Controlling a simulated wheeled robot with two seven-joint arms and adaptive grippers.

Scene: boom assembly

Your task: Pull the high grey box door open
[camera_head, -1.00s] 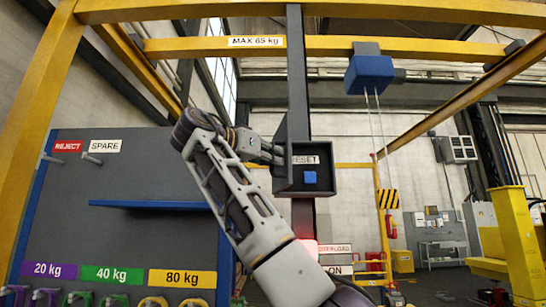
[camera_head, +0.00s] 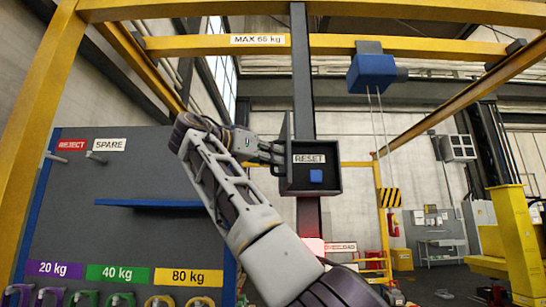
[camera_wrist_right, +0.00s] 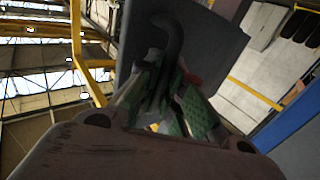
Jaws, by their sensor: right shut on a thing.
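The high grey box (camera_head: 311,187) is fixed to a dark post in the head view. Its front stands open, showing a RESET label (camera_head: 309,159) and a blue button (camera_head: 316,176). The grey door (camera_head: 284,130) stands out at the box's left side, almost edge-on. My right gripper (camera_head: 272,154) is at the door's left face. In the right wrist view, the door (camera_wrist_right: 205,45) is a dark panel with a hooked dark handle (camera_wrist_right: 168,35). The green-padded fingers (camera_wrist_right: 172,108) are shut around the handle's lower part. My left gripper is not in view.
A grey board with a blue shelf (camera_head: 152,203) stands at left, with several coloured weight labels below. A blue hoist (camera_head: 376,72) hangs from the yellow beam at right.

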